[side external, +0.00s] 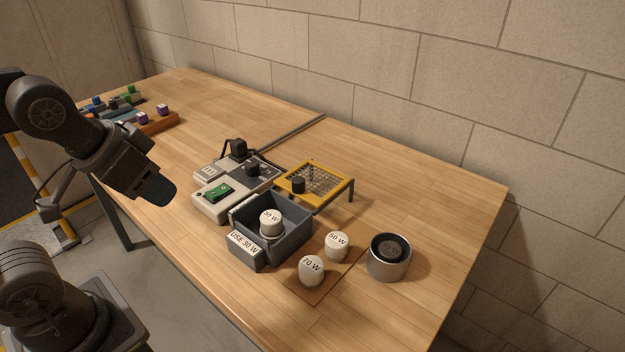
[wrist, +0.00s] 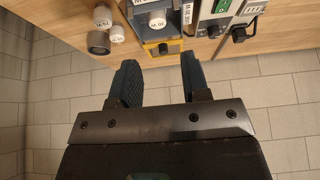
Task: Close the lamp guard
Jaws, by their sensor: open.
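The lamp guard looks to be the yellow-framed mesh panel (side external: 318,182) beside the grey device (side external: 240,180). It lies roughly flat, raised above the table on a dark leg, with a black knob (side external: 298,184) near its front edge. Part of its yellow frame shows in the wrist view (wrist: 163,48), beyond my fingertips. I cannot tell how its hinge is set. My gripper (side external: 160,190) is open and empty, in the air at the left, short of the table's front edge and clear of the guard. In the wrist view my gripper (wrist: 160,68) shows two spread dark fingers.
A grey box (side external: 290,240) labelled "USE 30 W" holds a 30 W lamp (side external: 270,222). The 60 W lamp (side external: 337,246) and 70 W lamp (side external: 312,270) stand on a brown mat. A metal cylinder (side external: 388,262) stands right. A tray of coloured blocks (side external: 150,125) sits far left.

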